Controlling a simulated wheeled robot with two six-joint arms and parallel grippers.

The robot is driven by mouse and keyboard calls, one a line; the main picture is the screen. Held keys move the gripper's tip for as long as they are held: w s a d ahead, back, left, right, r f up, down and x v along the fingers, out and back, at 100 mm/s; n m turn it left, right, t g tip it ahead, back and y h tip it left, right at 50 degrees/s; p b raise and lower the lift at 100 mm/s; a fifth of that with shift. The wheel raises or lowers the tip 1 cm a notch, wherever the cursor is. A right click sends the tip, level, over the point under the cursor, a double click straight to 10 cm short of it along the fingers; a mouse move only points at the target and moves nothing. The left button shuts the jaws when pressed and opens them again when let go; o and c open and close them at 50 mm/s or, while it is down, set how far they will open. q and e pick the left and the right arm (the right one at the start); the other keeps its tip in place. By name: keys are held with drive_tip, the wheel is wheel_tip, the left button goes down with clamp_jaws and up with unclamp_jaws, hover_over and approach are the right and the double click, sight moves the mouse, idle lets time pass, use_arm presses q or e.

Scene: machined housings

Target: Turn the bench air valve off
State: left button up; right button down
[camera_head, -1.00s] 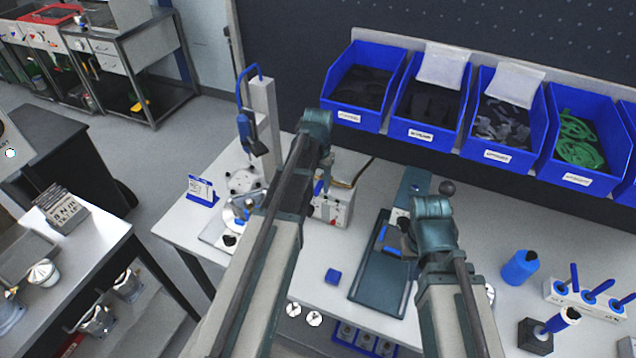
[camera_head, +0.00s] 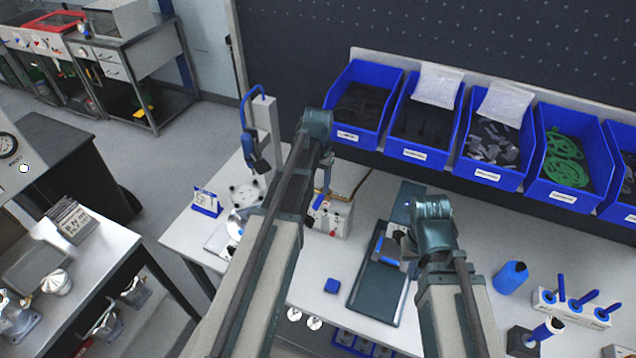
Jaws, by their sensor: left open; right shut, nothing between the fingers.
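A pale box (camera_head: 337,221) with small red and dark fittings and a blue lever-like part (camera_head: 319,202) stands on the bench behind my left arm. It looks like the air valve unit, but my arm hides part of it, and I cannot tell how the lever is set. My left gripper (camera_head: 326,178) is open and points down just above and behind this box; its fingertips are mostly hidden and contact cannot be told. My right gripper (camera_head: 398,248) is shut and empty over the dark tray (camera_head: 376,298), away from the box.
Blue bins (camera_head: 365,105) of parts line the back of the bench. A blue bottle (camera_head: 511,277) and tool rack (camera_head: 571,305) stand right.

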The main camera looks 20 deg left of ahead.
use_arm(q)
wheel_tip(320, 180, up, 7)
drive_tip(key=p, duration=0.6)
drive_tip(key=s+d+f+m+y+b, duration=0.1)
drive_tip(key=s+d+f+m+b, duration=0.2)
drive_tip(key=s+d+f+b, duration=1.5)
wheel_tip(320, 180, down, 4)
drive_tip(key=d+b, duration=0.1)
drive_tip(key=b, duration=0.3)
drive_tip(key=shift+s+d+r, duration=0.15)
drive_tip(key=shift+s+d, duration=0.1)
drive_tip(key=shift+d, duration=0.15)
